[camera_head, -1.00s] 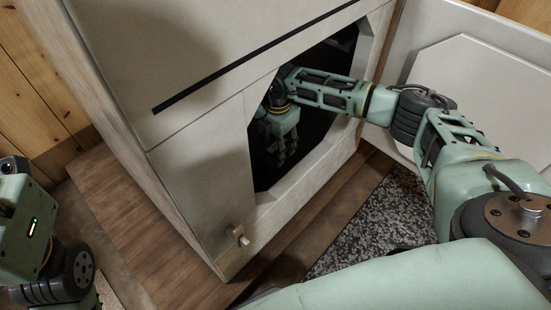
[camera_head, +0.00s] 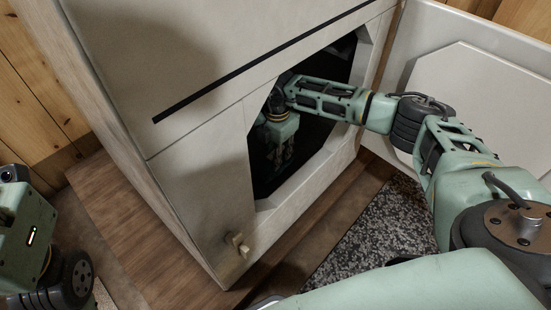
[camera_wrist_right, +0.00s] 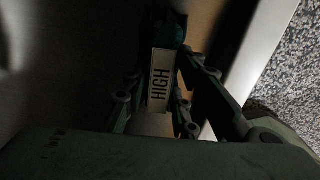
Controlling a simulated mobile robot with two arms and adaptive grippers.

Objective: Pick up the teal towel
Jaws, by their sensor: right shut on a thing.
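A dark teal thing, which looks like the teal towel (camera_wrist_right: 166,27), shows at the top of the right wrist view between my finger ends. Most of it is in shadow. My right gripper (camera_head: 277,163) reaches down through the cabinet opening in the head view, where I cannot make out the towel. In the right wrist view my right gripper (camera_wrist_right: 165,42) is shut on the teal thing. A pale label reading HIGH (camera_wrist_right: 160,82) lies between the fingers; I cannot tell what it is fixed to. My left gripper is out of view.
The pale cabinet (camera_head: 205,185) surrounds the dark opening, and its frame is close to my right arm. The cabinet door (camera_head: 475,85) stands open at the right. A small knob (camera_head: 238,243) sticks out at the front. A speckled grey mat (camera_head: 370,240) lies on the floor.

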